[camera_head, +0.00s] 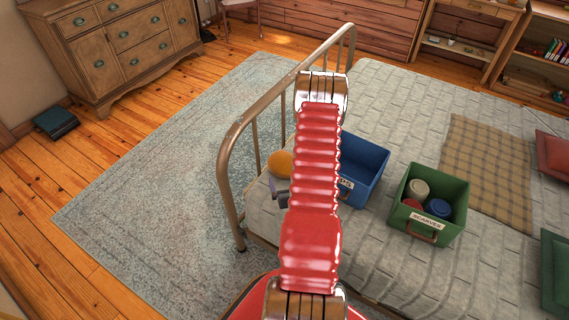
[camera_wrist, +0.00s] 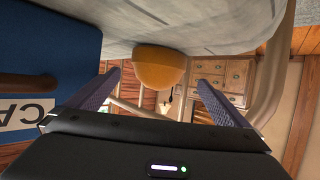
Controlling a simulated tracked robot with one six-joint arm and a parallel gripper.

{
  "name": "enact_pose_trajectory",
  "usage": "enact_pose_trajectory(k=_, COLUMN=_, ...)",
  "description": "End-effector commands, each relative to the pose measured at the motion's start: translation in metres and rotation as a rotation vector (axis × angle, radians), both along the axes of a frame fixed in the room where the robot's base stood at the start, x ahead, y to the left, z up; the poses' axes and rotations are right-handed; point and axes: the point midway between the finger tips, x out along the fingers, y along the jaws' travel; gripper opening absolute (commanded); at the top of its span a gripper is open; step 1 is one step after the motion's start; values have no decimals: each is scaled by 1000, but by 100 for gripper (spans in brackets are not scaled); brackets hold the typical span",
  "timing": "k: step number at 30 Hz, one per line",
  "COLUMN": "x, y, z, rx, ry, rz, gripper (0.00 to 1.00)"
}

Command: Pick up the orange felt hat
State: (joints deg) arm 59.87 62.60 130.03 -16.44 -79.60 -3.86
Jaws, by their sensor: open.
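The orange felt hat (camera_head: 280,162) sits on the bed near the metal bed frame, just left of my red arm in the head view. In the wrist view the hat (camera_wrist: 160,66) appears as a rounded orange dome, centred between my two fingers. The wrist picture is upside down, with the bed at the top. My gripper (camera_wrist: 157,84) is open and empty, its dark fingers apart on either side of the hat in the picture. In the head view my gripper (camera_head: 281,192) shows beside the hat, partly hidden by my arm. Whether the fingers touch the hat cannot be told.
A blue bin (camera_head: 365,172) stands right of the hat; it also fills the wrist view's left side (camera_wrist: 50,50). A green bin (camera_head: 410,227) labelled SCARVES holds rolled items. The metal bed rail (camera_head: 228,155) curves up left of the hat. A plaid blanket (camera_head: 480,165) lies farther right.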

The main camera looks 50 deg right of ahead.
Motion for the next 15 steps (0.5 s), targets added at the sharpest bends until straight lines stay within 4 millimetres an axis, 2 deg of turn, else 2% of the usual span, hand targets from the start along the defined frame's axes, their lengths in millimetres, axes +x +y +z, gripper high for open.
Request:
enact_pose_trajectory(k=6, x=20, y=-18, z=-11, rx=0, ry=0, rz=0, gripper=100)
enact_pose_trajectory(k=15, x=23, y=-21, z=-13, rx=0, ry=0, rz=-1, gripper=100)
